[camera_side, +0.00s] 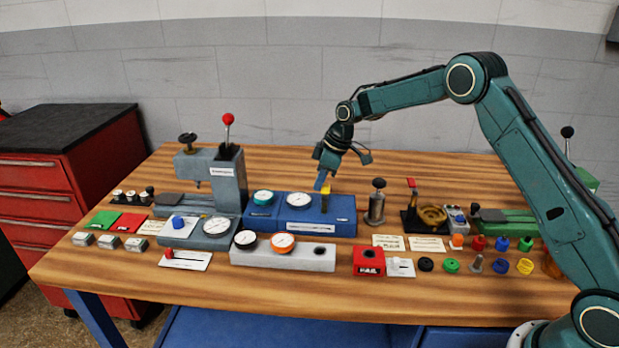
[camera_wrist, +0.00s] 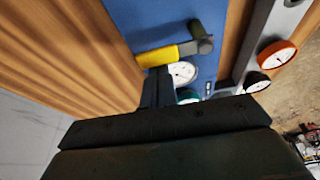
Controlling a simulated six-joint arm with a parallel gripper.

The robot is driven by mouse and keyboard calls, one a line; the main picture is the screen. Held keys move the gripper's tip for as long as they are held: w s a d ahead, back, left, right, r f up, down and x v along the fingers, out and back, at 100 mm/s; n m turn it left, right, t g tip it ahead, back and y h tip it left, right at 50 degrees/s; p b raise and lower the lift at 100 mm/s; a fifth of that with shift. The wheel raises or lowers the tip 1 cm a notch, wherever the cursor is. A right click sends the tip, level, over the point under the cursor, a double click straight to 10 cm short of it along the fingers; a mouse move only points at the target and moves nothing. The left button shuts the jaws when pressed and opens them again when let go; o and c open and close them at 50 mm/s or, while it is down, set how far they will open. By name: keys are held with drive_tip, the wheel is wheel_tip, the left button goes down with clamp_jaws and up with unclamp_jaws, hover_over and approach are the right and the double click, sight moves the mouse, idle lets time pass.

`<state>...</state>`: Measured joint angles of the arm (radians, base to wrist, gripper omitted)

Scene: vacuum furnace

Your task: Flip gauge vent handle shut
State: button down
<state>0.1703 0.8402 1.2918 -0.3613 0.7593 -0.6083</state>
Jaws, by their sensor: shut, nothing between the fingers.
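The vent handle (camera_side: 326,190) has a yellow grip on a dark stem and stands up from the right part of the blue gauge block (camera_side: 343,222). In the wrist view its yellow grip (camera_wrist: 157,57) points left from a dark pivot (camera_wrist: 203,45). A white dial (camera_side: 300,206) and a teal-rimmed dial (camera_side: 263,197) sit on the same block, left of the handle. My gripper (camera_side: 319,184) is shut and empty, just beside the yellow grip. In the wrist view the fingers (camera_wrist: 158,88) end just below the grip; I cannot tell whether they touch it.
A grey block (camera_side: 311,255) with an orange dial and a black dial stands in front. A grey press with a red-knobbed lever (camera_side: 228,135) stands left. A metal post (camera_side: 377,205) and a clamp fixture (camera_side: 412,212) stand right. Caps and knobs lie front right. The front table edge is clear.

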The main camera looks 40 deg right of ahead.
drive_tip(key=shift+s+d+m, duration=0.1)
drive_tip(key=shift+d+m, duration=0.05)
drive_tip(key=shift+m, duration=0.25)
drive_tip(key=m, duration=0.2)
drive_tip(key=s+d+m+h, duration=0.1)
drive_tip(key=shift+s+d+m+t, duration=0.1)
drive_tip(key=shift+s+m+t, duration=0.05)
drive_tip(key=shift+m+t, duration=0.25)
drive_tip(key=s+m+h, duration=0.1)
drive_tip(key=m, duration=0.1)
drive_tip(key=s+d+m, duration=0.1)
drive_tip(key=m, duration=0.1)
drive_tip(key=shift+m+h, duration=0.3)
drive_tip(key=shift+h, duration=0.1)
drive_tip(key=s+m, duration=0.1)
drive_tip(key=m, duration=0.1)
drive_tip(key=shift+s+m+h, duration=0.1)
drive_tip(key=shift+m+h, duration=0.2)
drive_tip(key=shift+h, duration=0.1)
drive_tip(key=s+m, duration=0.1)
drive_tip(key=m, duration=0.1)
drive_tip(key=s+m+h, duration=0.1)
drive_tip(key=m, duration=0.1)
drive_tip(key=shift+a+g, duration=0.1)
drive_tip(key=shift+g, duration=0.2)
drive_tip(key=shift+s+a, duration=0.1)
drive_tip(key=shift+s, duration=0.15)
